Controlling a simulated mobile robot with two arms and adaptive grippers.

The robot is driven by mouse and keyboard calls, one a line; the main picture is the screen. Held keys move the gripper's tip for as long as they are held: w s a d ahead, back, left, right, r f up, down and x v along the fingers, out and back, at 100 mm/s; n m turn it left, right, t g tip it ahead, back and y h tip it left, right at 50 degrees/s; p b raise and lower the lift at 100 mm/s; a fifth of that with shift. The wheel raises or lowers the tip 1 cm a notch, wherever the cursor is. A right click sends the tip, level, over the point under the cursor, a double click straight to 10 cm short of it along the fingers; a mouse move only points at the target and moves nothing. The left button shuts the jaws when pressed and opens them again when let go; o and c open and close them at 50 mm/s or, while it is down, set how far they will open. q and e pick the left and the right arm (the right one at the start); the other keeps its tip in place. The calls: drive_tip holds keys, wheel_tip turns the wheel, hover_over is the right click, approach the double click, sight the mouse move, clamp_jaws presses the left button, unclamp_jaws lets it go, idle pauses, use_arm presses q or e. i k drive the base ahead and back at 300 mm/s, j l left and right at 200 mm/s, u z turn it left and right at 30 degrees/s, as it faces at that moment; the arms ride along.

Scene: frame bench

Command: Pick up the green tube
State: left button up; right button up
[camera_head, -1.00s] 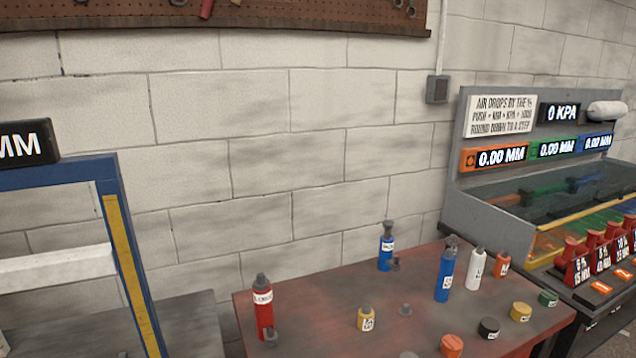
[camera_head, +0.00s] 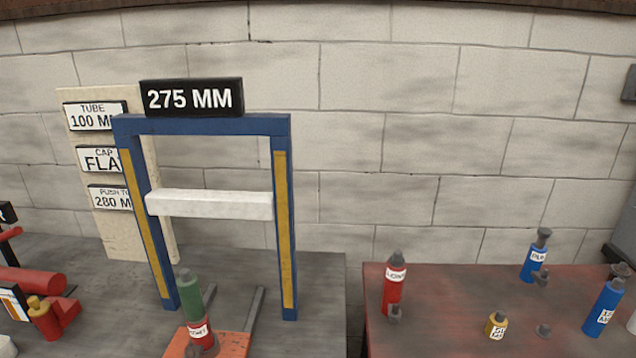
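The green tube (camera_head: 190,298) stands nearly upright in the camera_head view, low and left of centre. It has a grey top, and a red part with a white label (camera_head: 199,334) is directly below it. A dark round piece shows at its foot, over an orange plate (camera_head: 235,345). The tube is in front of the opening of a blue frame (camera_head: 205,125) with a white crossbar (camera_head: 210,204). Neither of my grippers is in view.
A "275 MM" display (camera_head: 192,97) tops the frame; a sign board (camera_head: 105,225) stands behind it. Red and yellow parts (camera_head: 45,318) lie at left. At right, a red table (camera_head: 440,300) holds a red bottle (camera_head: 393,285), blue bottles (camera_head: 604,308) and a yellow one (camera_head: 496,325).

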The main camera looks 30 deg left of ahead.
sight(188, 285)
drive_tip(key=u, duration=1.6)
drive_tip(key=z, duration=2.1)
drive_tip(key=u, duration=2.1)
